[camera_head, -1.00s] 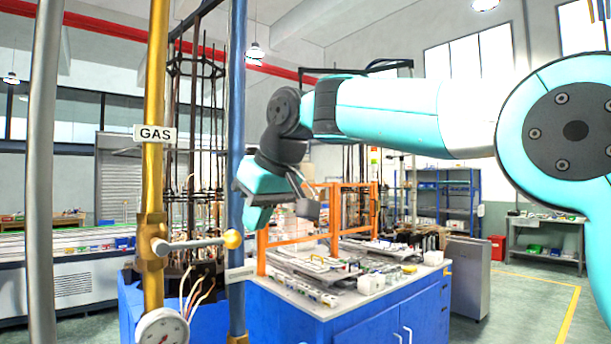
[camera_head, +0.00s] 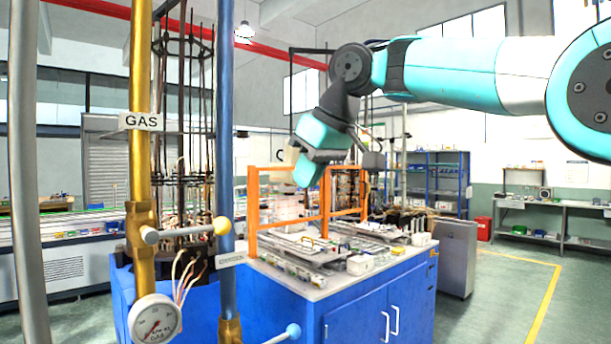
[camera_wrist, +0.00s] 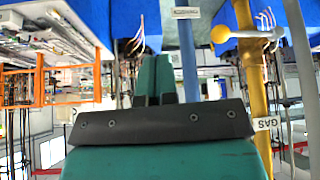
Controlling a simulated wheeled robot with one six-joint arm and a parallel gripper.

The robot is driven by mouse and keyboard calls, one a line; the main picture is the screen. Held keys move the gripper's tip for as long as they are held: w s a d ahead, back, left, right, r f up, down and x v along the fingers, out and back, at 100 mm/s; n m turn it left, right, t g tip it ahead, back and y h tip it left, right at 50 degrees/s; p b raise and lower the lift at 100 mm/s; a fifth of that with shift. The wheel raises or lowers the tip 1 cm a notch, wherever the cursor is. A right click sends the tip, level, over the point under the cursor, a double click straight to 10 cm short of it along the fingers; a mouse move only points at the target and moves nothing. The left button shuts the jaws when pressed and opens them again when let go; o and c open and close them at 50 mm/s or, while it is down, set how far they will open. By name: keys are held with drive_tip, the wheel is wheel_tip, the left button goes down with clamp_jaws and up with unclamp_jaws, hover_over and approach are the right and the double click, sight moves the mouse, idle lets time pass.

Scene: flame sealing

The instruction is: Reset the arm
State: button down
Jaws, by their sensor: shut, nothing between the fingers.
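My gripper (camera_head: 308,174) hangs from the teal arm in the head view, pointing down and to the left. It is in the air in front of the orange frame and to the right of the blue pipe, touching nothing that I can see. In the wrist view my gripper (camera_wrist: 154,80) shows as teal fingers close together, empty. The wrist picture is upside down relative to the room. The arm reaches in from the right, with the forearm nearly level.
A yellow GAS pipe (camera_head: 139,80) with a yellow-knobbed valve handle (camera_head: 221,226) and a gauge (camera_head: 155,321) stands at left, beside a blue pipe (camera_head: 225,130). A blue cabinet bench (camera_head: 350,305) carries an orange frame (camera_head: 253,215) and several trays. Floor at right is clear.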

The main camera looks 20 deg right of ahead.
drive_tip(key=s+f+g+b, duration=0.5)
drive_tip(key=s+f+b, duration=0.1)
drive_tip(key=s+f, duration=2.2)
wheel_tip(320, 180, down, 4)
drive_tip(key=shift+s+r+y+b, duration=0.1)
drive_tip(key=shift+s+y+b, duration=0.2)
drive_tip(key=shift+b, duration=0.1)
